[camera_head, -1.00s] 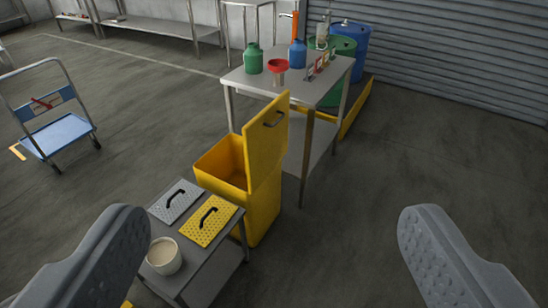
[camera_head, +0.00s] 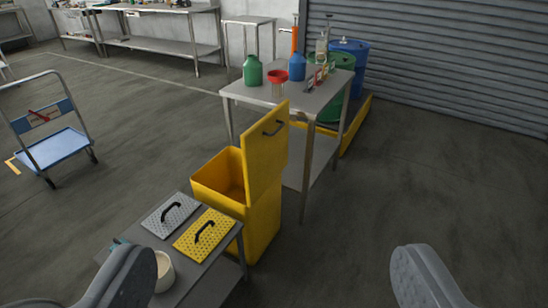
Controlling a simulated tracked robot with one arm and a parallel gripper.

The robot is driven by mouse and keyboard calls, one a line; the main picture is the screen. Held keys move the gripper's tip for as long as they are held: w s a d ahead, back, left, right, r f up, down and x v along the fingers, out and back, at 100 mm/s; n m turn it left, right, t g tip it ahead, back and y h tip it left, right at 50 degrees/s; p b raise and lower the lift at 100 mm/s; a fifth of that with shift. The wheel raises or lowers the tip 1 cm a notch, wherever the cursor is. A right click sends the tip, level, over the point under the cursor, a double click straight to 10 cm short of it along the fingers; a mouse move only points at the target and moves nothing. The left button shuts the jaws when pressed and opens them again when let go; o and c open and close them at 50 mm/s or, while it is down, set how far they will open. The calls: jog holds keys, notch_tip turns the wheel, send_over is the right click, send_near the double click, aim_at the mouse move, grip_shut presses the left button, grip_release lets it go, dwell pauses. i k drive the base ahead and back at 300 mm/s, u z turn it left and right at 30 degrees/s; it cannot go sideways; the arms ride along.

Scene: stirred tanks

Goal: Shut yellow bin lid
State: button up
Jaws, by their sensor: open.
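The yellow bin (camera_head: 263,222) stands on the floor near the middle of the view. Its mouth is uncovered and its inside looks empty where I can see it. The bin's yellow lid (camera_head: 265,155) stands upright along the bin's right side, with a dark handle (camera_head: 273,128) near its top. My gripper (camera_head: 268,285) is at the bottom of the view, with its two fingers wide apart and nothing between them. It is nearer to me than the bin and not touching the lid.
A low grey table (camera_head: 229,272) in front of the bin bears a grey plate (camera_head: 171,215), a yellow plate (camera_head: 204,234) and a cream pot (camera_head: 164,271). A steel table (camera_head: 312,103) with bottles stands behind the bin. A blue trolley (camera_head: 58,147) is at left. The floor at right is clear.

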aim_at(265, 146)
jog(key=z, duration=0.45)
jog(key=i, duration=1.9)
jog(key=u, duration=0.65)
